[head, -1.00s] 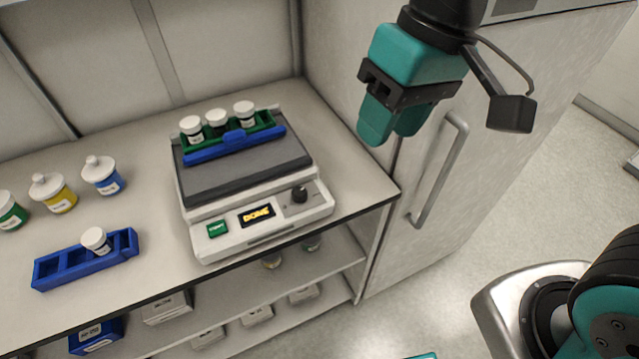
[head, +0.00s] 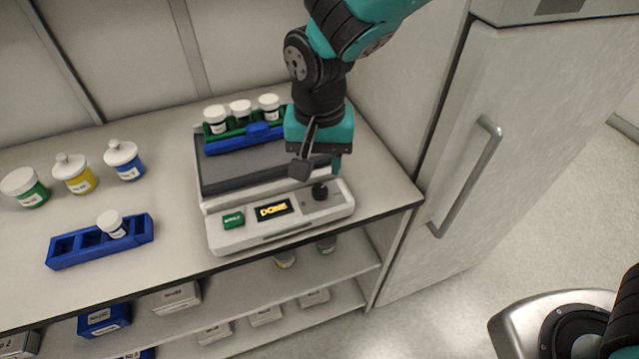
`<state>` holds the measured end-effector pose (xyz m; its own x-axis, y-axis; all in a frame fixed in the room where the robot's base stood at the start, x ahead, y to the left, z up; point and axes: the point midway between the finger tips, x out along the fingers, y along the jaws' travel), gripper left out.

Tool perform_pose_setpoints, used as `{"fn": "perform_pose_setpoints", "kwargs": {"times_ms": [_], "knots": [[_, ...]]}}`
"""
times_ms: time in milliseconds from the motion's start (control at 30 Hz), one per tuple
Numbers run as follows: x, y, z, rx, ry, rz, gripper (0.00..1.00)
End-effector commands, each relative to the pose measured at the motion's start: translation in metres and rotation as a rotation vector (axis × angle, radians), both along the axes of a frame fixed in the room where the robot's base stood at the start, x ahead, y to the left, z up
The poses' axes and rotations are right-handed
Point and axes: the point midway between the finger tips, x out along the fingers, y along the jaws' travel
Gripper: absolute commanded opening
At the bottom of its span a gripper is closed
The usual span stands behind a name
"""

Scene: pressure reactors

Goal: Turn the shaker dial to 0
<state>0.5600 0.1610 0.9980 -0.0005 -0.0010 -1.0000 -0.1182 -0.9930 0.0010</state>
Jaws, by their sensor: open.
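The shaker (head: 290,232) is a light grey device with a dark platform on the bench. Its black dial (head: 320,191) sits at the right of the front panel, beside a display (head: 273,209) that reads "DONE" in yellow and a green button (head: 233,220). My gripper (head: 325,165) is just above and behind the dial, pointing down. The dial's marks are too small to read.
On the shaker platform is a blue and green rack (head: 240,141) with several white-capped vials. A blue rack (head: 65,253) with one vial and several coloured jars (head: 75,175) stand at left. A fridge (head: 530,110) is at right.

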Motion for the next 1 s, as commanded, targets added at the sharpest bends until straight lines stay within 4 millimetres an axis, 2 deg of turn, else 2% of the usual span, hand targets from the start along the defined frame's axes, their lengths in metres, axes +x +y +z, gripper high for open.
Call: {"fn": "perform_pose_setpoints", "kwargs": {"times_ms": [100, 300, 500, 733, 767, 900, 1000], "knots": [[0.000, 0.000, -0.026, -0.003, 0.003, 0.000, 0.42], [0.000, 0.000, -0.056, -0.001, 0.002, 0.001, 0.42], [0.000, 0.000, -0.067, 0.001, 0.000, 0.001, 0.42], [0.000, 0.000, -0.068, 0.001, -0.001, 0.001, 0.42], [0.000, 0.000, -0.068, 0.001, -0.001, 0.001, 0.40], [0.000, 0.000, -0.067, 0.001, -0.001, 0.001, 0.07], [0.000, 0.000, -0.067, 0.002, -0.001, 0.001, 0.08]]}}
